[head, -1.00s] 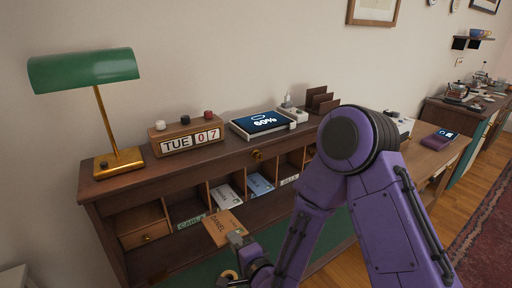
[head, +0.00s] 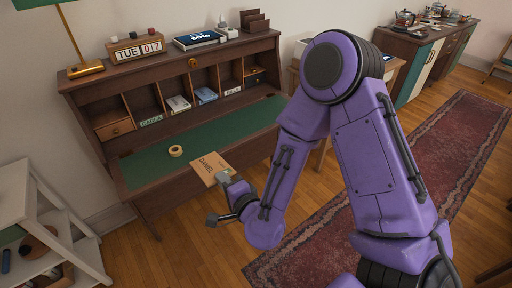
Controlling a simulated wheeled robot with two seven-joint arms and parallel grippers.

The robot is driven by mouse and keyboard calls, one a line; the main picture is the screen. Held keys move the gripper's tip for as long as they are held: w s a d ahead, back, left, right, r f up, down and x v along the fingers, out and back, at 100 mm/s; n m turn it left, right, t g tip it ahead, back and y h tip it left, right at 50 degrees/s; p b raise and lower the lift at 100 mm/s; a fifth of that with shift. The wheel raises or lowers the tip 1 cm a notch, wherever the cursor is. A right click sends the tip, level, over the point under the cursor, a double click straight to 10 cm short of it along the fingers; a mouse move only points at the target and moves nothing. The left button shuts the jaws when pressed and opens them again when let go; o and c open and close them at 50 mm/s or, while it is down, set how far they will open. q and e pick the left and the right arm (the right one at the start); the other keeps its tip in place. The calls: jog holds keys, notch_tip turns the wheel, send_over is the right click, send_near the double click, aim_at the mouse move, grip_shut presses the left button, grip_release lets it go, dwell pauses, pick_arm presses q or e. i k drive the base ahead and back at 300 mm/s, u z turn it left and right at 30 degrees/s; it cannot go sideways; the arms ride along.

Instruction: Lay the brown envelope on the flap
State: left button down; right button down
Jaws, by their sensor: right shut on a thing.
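The brown envelope (head: 209,165), marked DANIEL, is held in my right gripper (head: 222,180). The jaws are shut on its near edge. In the head view the envelope overlaps the front edge of the flap (head: 146,167), the lowered desk leaf with a green top. It appears tilted, and I cannot tell how far it is above the flap. My left gripper is out of view.
A tape roll (head: 175,151) lies on the flap, left of the envelope. Pigeonholes behind hold a white envelope (head: 178,104) and a blue one (head: 206,95). A white shelf (head: 32,190) stands at the left. The green top is otherwise largely clear.

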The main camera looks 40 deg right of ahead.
aim_at(237, 136)
jog(key=z, duration=0.95)
jog(key=i, duration=1)
jog(key=z, duration=0.2)
